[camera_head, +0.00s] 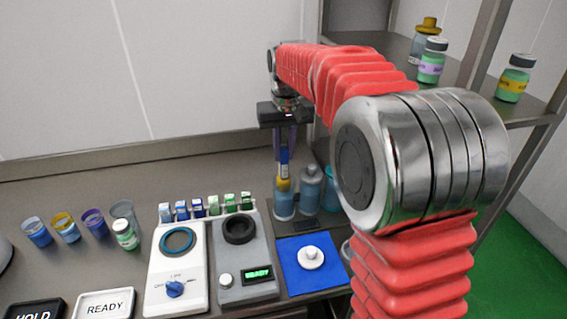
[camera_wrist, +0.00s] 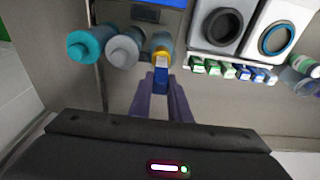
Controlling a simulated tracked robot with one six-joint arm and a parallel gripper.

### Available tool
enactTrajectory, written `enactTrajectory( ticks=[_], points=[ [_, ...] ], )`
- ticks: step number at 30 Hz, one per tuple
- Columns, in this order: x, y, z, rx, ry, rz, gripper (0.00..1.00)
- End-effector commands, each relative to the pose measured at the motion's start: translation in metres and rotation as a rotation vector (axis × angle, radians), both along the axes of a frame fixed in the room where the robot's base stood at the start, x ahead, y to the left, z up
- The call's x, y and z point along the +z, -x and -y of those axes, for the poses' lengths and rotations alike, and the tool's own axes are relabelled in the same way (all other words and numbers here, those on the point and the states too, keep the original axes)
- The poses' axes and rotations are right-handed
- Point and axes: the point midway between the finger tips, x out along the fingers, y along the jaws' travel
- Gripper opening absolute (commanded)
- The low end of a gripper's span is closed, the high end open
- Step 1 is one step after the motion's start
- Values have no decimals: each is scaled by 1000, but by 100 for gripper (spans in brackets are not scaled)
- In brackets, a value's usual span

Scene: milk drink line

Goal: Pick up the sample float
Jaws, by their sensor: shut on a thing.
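My gripper (camera_head: 284,146) hangs down over the back of the bench. Its purple fingers, also in the wrist view (camera_wrist: 164,98), are shut on a slim blue piece with a white band, which I take as the sample float (camera_head: 284,155); it also shows in the wrist view (camera_wrist: 160,76).
A grey bottle (camera_head: 310,190) and a teal bottle (camera_wrist: 82,46) stand beside it. A row of small blue and green cartons (camera_head: 214,205) is near, behind two devices (camera_head: 246,262). A white knobbed disc (camera_head: 311,257) lies on a blue mat (camera_head: 296,285). Shelves with bottles (camera_head: 432,62) rise right.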

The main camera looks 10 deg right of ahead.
Motion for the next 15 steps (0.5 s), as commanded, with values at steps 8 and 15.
enactTrajectory(
  ticks=[8, 15],
  points=[
    [70, -1, 0, 0, 0, 5, 0],
    [112, -1, 0, 0, 0, 2, 0]
  ],
)
